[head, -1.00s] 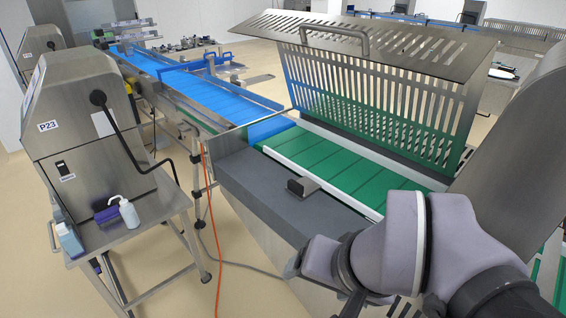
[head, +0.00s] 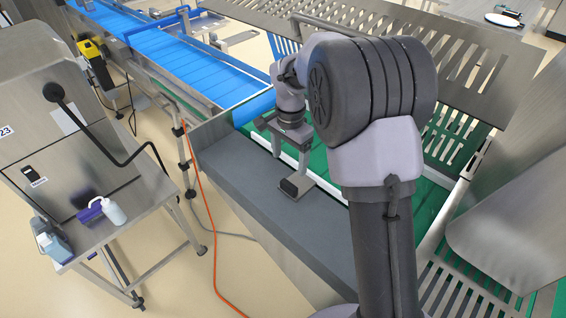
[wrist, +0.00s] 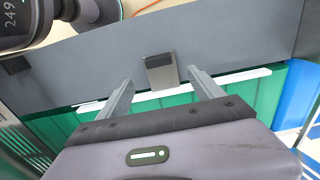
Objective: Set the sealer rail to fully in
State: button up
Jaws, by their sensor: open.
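The sealer rail is a long white strip (head: 328,185) along the near edge of the green belt. A small dark grey block (head: 296,186) juts from it over the grey ledge. In the wrist view the block (wrist: 161,72) stands between my fingers, and the white rail (wrist: 245,76) runs behind them. My gripper (head: 289,162) is open, pointing down at the block, with fingers on either side of it. The wrist view shows my gripper (wrist: 160,80) with gaps between block and fingers. My arm hides part of the rail and belt in the head view.
The slotted guard (head: 470,50) is raised over the green belt behind my arm. A blue conveyor (head: 190,60) runs off at the upper left. A steel machine (head: 70,120) on a table with bottles stands at left. An orange cable (head: 207,235) lies on the floor.

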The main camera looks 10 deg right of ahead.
aim_at(289, 184)
jog(key=f+b, duration=0.1)
jog(key=f, duration=0.6)
jog(key=f+b, duration=0.1)
jog(key=f, duration=0.3)
jog(key=shift+s+b, duration=0.25)
jog(key=shift+b, duration=0.1)
jog(key=shift+w+f, duration=0.1)
jog(key=shift+f, duration=0.1)
grip_shut()
